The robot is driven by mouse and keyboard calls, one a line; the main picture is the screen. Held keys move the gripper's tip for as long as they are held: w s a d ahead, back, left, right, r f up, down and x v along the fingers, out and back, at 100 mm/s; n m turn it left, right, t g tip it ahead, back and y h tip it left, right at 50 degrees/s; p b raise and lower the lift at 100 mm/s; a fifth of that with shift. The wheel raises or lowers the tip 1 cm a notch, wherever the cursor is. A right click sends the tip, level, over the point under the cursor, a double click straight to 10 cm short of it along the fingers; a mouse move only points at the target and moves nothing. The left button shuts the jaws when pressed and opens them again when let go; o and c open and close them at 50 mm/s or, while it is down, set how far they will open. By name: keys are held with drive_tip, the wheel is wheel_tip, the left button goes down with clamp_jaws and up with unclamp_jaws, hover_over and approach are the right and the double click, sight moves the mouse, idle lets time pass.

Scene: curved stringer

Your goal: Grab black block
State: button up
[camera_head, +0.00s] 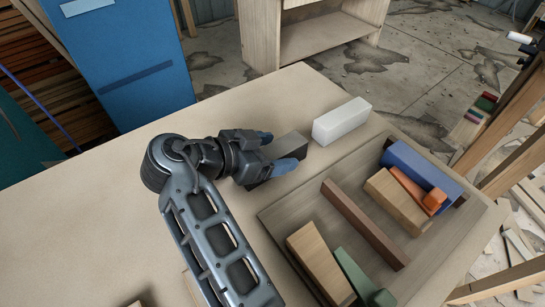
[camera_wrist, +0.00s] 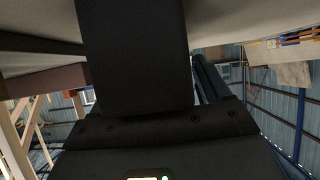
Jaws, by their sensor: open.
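The black block (camera_head: 290,148) lies on the pale table in the head view, just left of a white block (camera_head: 342,121). My gripper (camera_head: 276,151) reaches in low from the left, with its blue-tipped fingers open on either side of the black block. The fingers hide part of it, and I cannot tell whether either one touches it. In the wrist view a large dark shape fills the upper middle, and I cannot tell for certain whether it is the block.
A wooden tray (camera_head: 284,228) at right holds several blocks: wooden (camera_head: 317,262), blue (camera_head: 422,168), orange (camera_head: 411,189) and green (camera_head: 355,272), with a brown divider (camera_head: 363,223). The table (camera_head: 95,210) is clear at left. A blue cabinet (camera_head: 130,60) stands behind.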

drive_tip(key=c, duration=1.2)
drive_tip(key=shift+r, duration=0.1)
